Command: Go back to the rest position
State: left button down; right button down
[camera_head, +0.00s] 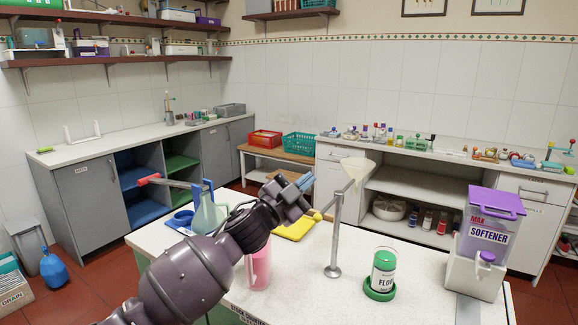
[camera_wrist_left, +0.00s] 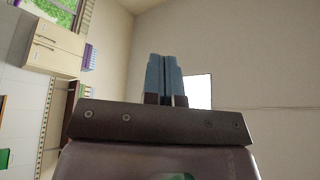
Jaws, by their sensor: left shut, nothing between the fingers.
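My left gripper (camera_head: 305,182) is raised above the white worktop in the head view, with its arm coming in from the lower left. Its blue-grey fingers point up and to the right, and it holds nothing. In the left wrist view the two fingers (camera_wrist_left: 164,80) are pressed together, with wall and ceiling behind them. My right gripper does not show in either view.
My arm passes close to several of these.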

pick_arm(q)
jog(key=s+a+f+n+t+y, duration=0.1)
jog(key=s+a+f+n+y, duration=0.5)
jog(key=a+f, duration=0.5)
jog(key=s+a+f+n+t+y, duration=0.1)
jog(key=s+a+f+n+y, duration=0.7)
jog(key=f, duration=0.5)
jog(key=s+a+f+n+g+y, duration=0.1)
jog(key=s+a+f+g, duration=0.1)
jog(key=s+a+f, duration=0.4)
jog(key=s+a+f+n+g+y, duration=0.1)
jog(key=s+a+f, duration=0.5)
jog(key=s+f, duration=0.7)
jog(key=s+n+g, duration=0.1)
jog(key=s+g, duration=0.1)
jog(key=s, duration=0.1)
jog(key=shift+s+f+n+y, duration=0.15)
jog(key=shift+f+n+y, duration=0.05)
jog(key=shift+n+y, duration=0.1)
